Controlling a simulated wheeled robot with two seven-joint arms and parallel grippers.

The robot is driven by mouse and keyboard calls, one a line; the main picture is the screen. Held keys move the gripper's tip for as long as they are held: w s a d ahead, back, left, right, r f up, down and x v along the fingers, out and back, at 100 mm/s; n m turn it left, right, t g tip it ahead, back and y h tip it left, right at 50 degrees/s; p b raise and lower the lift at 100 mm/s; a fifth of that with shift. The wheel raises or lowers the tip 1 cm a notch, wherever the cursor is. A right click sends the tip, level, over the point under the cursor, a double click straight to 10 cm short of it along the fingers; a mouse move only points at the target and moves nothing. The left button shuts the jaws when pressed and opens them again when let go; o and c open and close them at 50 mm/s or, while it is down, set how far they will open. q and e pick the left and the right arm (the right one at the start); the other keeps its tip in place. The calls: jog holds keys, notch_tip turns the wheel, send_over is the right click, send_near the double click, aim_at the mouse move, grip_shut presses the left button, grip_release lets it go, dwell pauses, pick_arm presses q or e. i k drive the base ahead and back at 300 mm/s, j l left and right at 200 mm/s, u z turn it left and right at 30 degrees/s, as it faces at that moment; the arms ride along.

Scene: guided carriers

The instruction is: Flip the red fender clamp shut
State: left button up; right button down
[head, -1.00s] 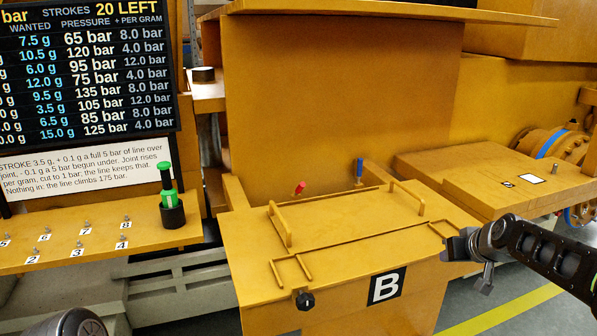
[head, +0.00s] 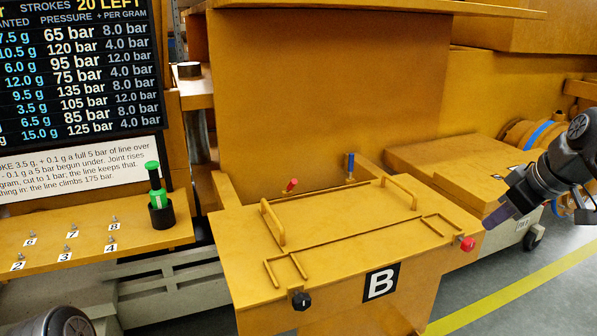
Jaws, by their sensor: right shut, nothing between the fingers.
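A small red clamp lever (head: 291,185) stands at the back edge of the yellow fender (head: 340,225), left of a blue lever (head: 350,165). The red lever leans to the right and looks lower than the upright blue one. Its lower part is too small to make out. My right gripper (head: 490,218) is shut and empty. It hangs past the fender's right edge, just above and right of a red knob (head: 467,243), well away from the red lever. My left gripper is out of view.
Two raised handles (head: 272,222) (head: 400,192) and thin rails rise from the fender top. A black knob (head: 301,300) sits at its front edge. A green-topped tool (head: 157,195) stands on the left shelf. A yellow bench (head: 440,170) lies behind on the right.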

aim_at(294, 182)
jog(key=i+j, duration=1)
jog(key=j, duration=0.2)
jog(key=i+j, duration=0.45)
jog(key=j, duration=0.2)
